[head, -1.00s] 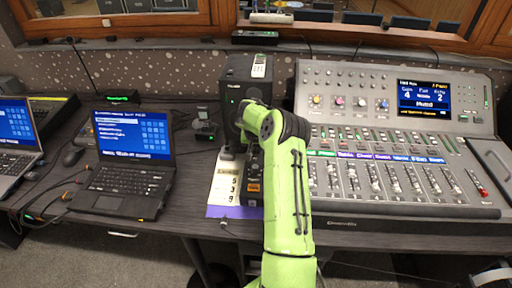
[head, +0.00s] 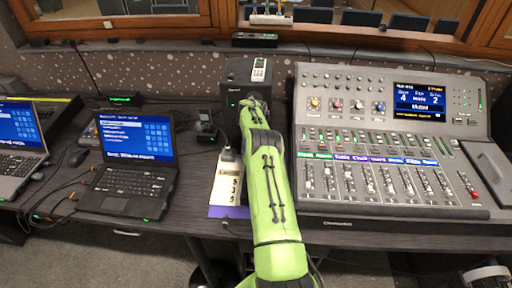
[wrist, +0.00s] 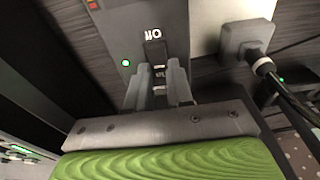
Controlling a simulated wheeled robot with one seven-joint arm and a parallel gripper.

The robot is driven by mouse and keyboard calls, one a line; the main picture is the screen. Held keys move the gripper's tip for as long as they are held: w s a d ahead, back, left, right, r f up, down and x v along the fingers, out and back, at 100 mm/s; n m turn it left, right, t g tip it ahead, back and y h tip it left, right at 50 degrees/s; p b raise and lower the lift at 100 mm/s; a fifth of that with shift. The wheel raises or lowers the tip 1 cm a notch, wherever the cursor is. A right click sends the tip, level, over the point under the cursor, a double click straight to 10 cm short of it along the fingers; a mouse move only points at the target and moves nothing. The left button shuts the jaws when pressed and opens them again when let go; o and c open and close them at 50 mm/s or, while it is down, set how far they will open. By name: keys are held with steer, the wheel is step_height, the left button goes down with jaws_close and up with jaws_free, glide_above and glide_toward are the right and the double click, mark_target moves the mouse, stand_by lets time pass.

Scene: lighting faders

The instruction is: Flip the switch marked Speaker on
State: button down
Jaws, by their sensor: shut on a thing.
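In the wrist view a grey panel (wrist: 118,22) carries a dark switch (wrist: 155,52) beneath an upside-down "Off" label. A small green light glows to its left. A second label nearer my fingers is partly covered and I cannot read it clearly, so the name Speaker is not legible. My gripper (wrist: 158,82) has its two grey fingers close together, straddling the near part of the switch and shut on it. In the head view my green arm reaches to the black box (head: 238,75) at the back of the desk, and hides the gripper and switch.
A mixing console (head: 325,215) stands close to the right of my arm. An open laptop (head: 125,185) and cables are on the left. In the wrist view a plug with a black cable (wrist: 245,42) sits to the right of the panel.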

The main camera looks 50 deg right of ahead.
steer(key=c, duration=1)
jaws_free()
step_height(320, 180, up, 16)
steer(key=s+a+p, duration=0.1)
steer(key=p, duration=0.1)
steer(key=shift+s+a+f, duration=0.15)
steer(key=shift+a+f, duration=0.05)
steer(key=shift+a, duration=0.15)
